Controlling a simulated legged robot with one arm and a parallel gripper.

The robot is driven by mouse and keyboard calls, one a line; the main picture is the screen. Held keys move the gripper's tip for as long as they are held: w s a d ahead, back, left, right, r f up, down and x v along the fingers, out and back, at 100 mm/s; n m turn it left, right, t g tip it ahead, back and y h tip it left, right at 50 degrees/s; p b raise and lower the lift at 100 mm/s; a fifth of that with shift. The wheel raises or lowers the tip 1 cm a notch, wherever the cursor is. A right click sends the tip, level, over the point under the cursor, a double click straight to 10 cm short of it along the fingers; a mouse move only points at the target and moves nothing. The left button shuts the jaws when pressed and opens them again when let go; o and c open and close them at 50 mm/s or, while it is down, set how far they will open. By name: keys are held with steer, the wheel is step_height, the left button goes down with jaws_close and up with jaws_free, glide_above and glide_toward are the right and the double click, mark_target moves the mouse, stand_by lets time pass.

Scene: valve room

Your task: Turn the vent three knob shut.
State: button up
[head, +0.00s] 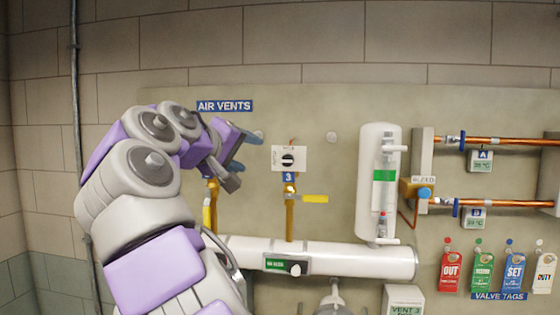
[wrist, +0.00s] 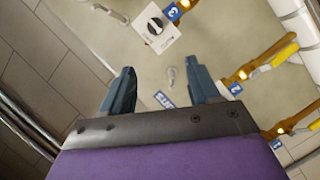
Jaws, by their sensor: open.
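The vent three knob (head: 288,159) is a round black dial on a white plate, above a blue tag marked 3 (head: 289,177). In the wrist view the knob (wrist: 155,25) is near the top, beyond my fingertips. My gripper (head: 243,152) is left of the plate in the head view, apart from it. In the wrist view my gripper (wrist: 160,82) has its two blue fingers spread, with only the wall behind the gap. The knob's marks are too small to read.
A yellow lever (head: 315,198) lies sideways on the brass pipe below tag 3. A white horizontal pipe (head: 340,259) runs lower down, and a white vertical tank (head: 375,182) stands to the right. Brass pipes with tags 2 (wrist: 234,87) are close to my right finger in the wrist view.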

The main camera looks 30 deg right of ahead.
mark_target(284, 161)
steer(key=x, duration=0.8)
steer(key=s+d+x, duration=0.1)
steer(key=x, duration=0.4)
steer(key=shift+w+d+f+p, duration=0.1)
steer(key=shift+w+d+p, duration=0.1)
steer(key=shift+w, duration=0.2)
steer(key=shift+w+d+p, duration=0.1)
steer(key=shift+w+p, duration=0.05)
steer(key=shift+w, duration=0.2)
steer(key=shift+w+d+f, duration=0.15)
steer(key=shift+w+d, duration=0.3)
steer(key=shift+w+d+f, duration=0.1)
steer(key=shift+d, duration=1.05)
steer(key=shift+w+a, duration=0.1)
steer(key=shift+a, duration=0.4)
steer(key=c, duration=0.4)
steer(key=shift+d+f, duration=0.1)
steer(key=c, duration=0.6)
